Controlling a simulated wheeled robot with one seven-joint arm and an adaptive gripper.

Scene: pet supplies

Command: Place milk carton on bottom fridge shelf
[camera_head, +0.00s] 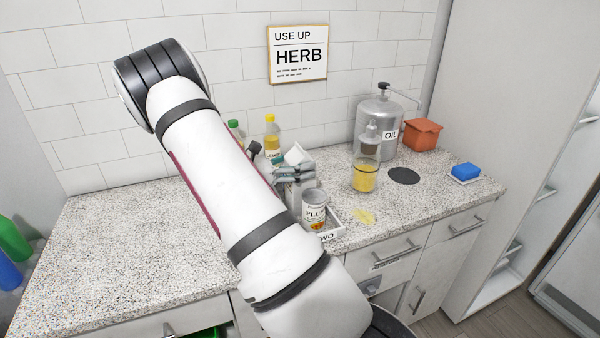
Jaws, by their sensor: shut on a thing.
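A tall white unit with open shelves (548,192) stands at the right edge. I cannot tell whether it is the fridge; its lowest visible shelf (497,287) looks bare.
Bottles (271,138), a glass of yellow contents (365,176), an oil canister (377,120), an orange pot (421,134) and a blue sponge (466,171) occupy the counter. The left counter (130,240) is clear.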

